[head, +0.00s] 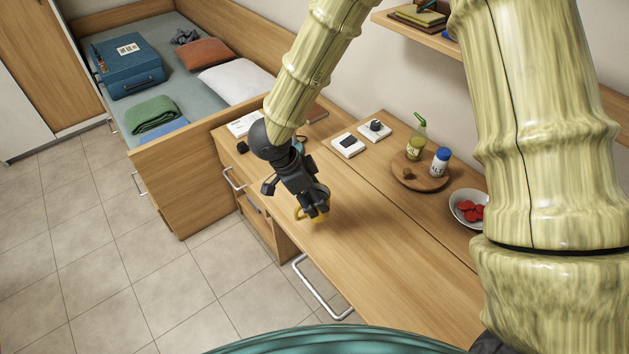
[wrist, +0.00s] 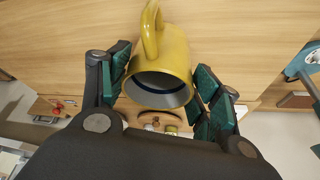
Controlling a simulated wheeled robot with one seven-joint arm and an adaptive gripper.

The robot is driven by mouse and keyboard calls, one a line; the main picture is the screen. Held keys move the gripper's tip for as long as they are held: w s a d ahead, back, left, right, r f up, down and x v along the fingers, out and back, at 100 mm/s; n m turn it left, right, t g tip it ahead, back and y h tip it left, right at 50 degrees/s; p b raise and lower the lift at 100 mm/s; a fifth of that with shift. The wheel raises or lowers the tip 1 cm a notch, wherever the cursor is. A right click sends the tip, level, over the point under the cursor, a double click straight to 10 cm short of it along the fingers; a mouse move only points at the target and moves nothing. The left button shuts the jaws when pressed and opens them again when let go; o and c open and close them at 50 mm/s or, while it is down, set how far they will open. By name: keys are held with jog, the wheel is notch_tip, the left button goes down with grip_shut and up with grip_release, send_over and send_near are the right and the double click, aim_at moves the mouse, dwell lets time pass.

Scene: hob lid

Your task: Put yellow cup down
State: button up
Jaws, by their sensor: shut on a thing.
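The yellow cup (wrist: 166,52) is between the two fingers of my gripper (wrist: 164,85) in the wrist view, its handle at the top and its open mouth facing the camera. My gripper is shut on it. In the head view my gripper (head: 315,207) is low over the wooden counter (head: 375,262), close to its front edge. Only a little yellow of the cup (head: 299,212) shows there; the fingers hide most of it. I cannot tell whether the cup touches the counter.
A round wooden board (head: 428,183) holds a green-topped bottle (head: 416,146) and a blue-capped jar (head: 439,163). A white bowl (head: 457,204) with red pieces is to its right. Two white hob units (head: 347,146) lie behind my gripper. The counter's middle and front are clear.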

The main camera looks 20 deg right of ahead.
jog(key=shift+w+d+f+p, duration=0.4)
jog(key=shift+w+f, duration=0.3)
jog(key=shift+w, duration=0.7)
jog(key=shift+w+d+f+p, duration=0.2)
jog(key=shift+w+f+p, duration=0.35)
jog(key=shift+w, duration=0.85)
jog(key=shift+w+d+f+p, duration=0.35)
jog(key=shift+w+f, duration=0.45)
jog(key=shift+w, duration=0.6)
jog(key=shift+f, duration=0.1)
jog(key=o, duration=1.1)
jog(key=shift+a+f, duration=0.1)
jog(key=shift+o, duration=0.2)
jog(key=b+v, duration=0.2)
jog(key=v, duration=1)
